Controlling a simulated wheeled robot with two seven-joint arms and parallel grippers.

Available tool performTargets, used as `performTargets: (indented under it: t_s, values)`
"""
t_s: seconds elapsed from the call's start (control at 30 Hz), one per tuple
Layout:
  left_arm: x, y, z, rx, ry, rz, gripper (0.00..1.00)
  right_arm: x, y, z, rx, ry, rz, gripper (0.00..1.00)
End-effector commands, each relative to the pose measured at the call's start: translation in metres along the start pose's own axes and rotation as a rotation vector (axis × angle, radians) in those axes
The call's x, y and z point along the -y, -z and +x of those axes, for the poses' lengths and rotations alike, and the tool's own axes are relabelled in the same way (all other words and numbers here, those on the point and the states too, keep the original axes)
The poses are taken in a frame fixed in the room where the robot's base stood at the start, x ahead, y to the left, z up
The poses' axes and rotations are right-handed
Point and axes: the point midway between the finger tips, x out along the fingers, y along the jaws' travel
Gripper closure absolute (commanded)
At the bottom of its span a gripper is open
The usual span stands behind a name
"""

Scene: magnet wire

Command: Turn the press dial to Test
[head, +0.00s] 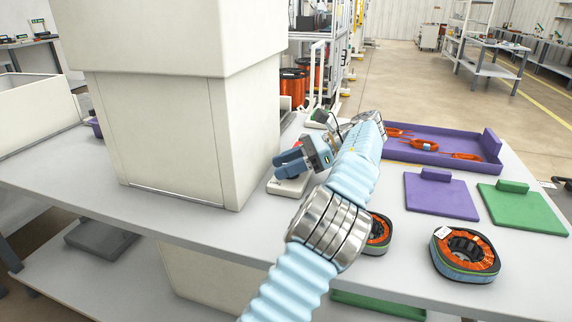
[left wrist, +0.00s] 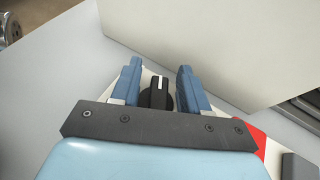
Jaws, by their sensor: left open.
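The press dial is a black knob with a white mark (left wrist: 158,93) in the left wrist view. It sits on a pale control box (head: 288,186) on the table beside the press. My left gripper (head: 282,164) is open, and it also shows in the left wrist view (left wrist: 158,82). Its blue fingers stand on either side of the knob, with a gap visible on each side. The dial's labels cannot be read, and the gripper hides the dial in the head view. My right gripper is not in view.
A large cream machine housing (head: 165,135) stands close to the left of my gripper. A red part (left wrist: 252,137) shows near the right finger. A purple tray (head: 490,165) with orange coils, a purple plate (head: 440,200), a green plate (head: 522,212) and a wound stator (head: 465,255) lie to the right.

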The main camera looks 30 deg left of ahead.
Motion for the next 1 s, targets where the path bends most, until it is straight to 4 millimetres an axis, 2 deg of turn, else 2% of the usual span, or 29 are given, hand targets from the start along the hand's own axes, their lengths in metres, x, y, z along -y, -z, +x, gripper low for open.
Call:
performTargets:
  t_s: [0.23, 0.43, 0.7, 0.9, 1.0]
  values:
    - [0.001, -0.008, -0.002, 0.002, -0.005, -0.004, 0.55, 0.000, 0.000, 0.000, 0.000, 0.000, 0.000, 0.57]
    - [-0.004, -0.033, -0.016, 0.004, 0.007, -0.005, 0.55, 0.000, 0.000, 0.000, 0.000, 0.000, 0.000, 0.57]
    - [-0.057, -0.088, -0.033, -0.002, 0.004, -0.002, 0.55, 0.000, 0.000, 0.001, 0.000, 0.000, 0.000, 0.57]
    - [-0.104, -0.109, -0.035, -0.002, 0.003, 0.002, 0.55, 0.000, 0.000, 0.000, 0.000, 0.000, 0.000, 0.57]
    - [-0.121, -0.117, -0.036, -0.001, 0.002, 0.001, 0.55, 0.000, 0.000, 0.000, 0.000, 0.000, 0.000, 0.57]
